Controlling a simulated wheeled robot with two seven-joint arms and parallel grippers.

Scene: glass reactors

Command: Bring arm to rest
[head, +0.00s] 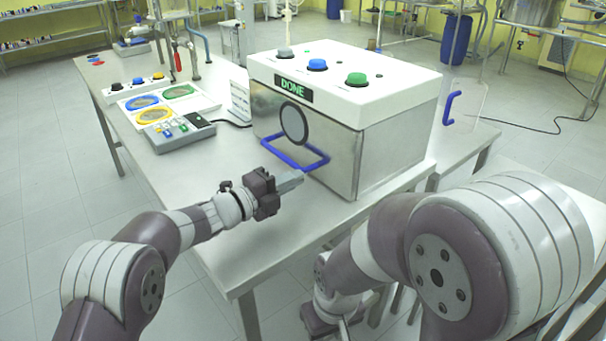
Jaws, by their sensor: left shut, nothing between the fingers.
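My left gripper (291,182) is shut and empty. It is above the front part of the metal table, close to the blue handle (296,162) on the front of a white and steel box. I cannot tell whether the fingertips touch the handle. My left arm reaches in from the lower left. My right arm is bent at the lower right, and its gripper (343,331) hangs low at the bottom edge, partly cut off and partly behind the arm. The state of its fingers is unclear.
The box (345,90) has a "DONE" display (293,88) and grey, blue and green buttons on top. A button panel (180,135) and coloured rings on a white board (160,102) lie to its left. A clear panel with a blue handle (452,107) stands at right.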

